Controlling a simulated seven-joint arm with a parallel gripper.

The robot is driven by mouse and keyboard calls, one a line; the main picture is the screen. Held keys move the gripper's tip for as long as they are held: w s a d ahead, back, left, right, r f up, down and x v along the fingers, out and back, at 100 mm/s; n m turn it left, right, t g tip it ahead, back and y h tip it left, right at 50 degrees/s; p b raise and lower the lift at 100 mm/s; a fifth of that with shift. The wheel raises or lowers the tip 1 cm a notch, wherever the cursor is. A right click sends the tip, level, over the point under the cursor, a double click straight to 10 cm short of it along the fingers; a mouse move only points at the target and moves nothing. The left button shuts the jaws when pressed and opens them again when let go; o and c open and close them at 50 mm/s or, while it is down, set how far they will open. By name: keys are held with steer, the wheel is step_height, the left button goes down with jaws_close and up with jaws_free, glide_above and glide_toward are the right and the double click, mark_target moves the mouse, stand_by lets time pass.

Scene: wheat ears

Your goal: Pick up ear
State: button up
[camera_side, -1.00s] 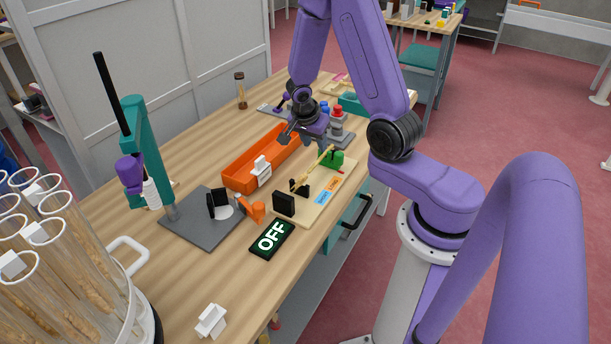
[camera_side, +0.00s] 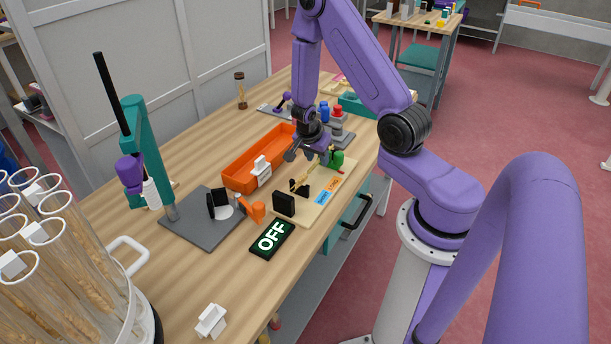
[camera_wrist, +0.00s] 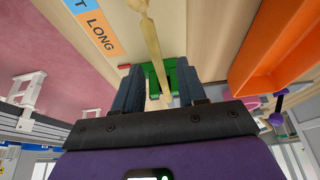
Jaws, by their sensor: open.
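The wheat ear (camera_side: 307,178) is a thin yellow stalk lying slantwise over the pale board (camera_side: 312,211), between a small black support and a green holder (camera_side: 337,160). In the wrist view the ear (camera_wrist: 153,38) runs down the middle toward the green holder (camera_wrist: 183,77). My gripper (camera_side: 308,158) is open and empty, low beside the green-holder end of the ear. In the wrist view its fingers (camera_wrist: 158,88) stand on either side of the ear's line. The side view does not clearly show the gap between fingers and ear.
An orange tray (camera_side: 238,181) lies left of the board, close to my gripper. A black block (camera_side: 284,204) stands at the board's near end, with an OFF sign (camera_side: 272,238) before it. A teal stand (camera_side: 150,150) is at the left.

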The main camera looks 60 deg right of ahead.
steer(key=shift+f, duration=0.15)
jaws_close()
stand_by(0.4)
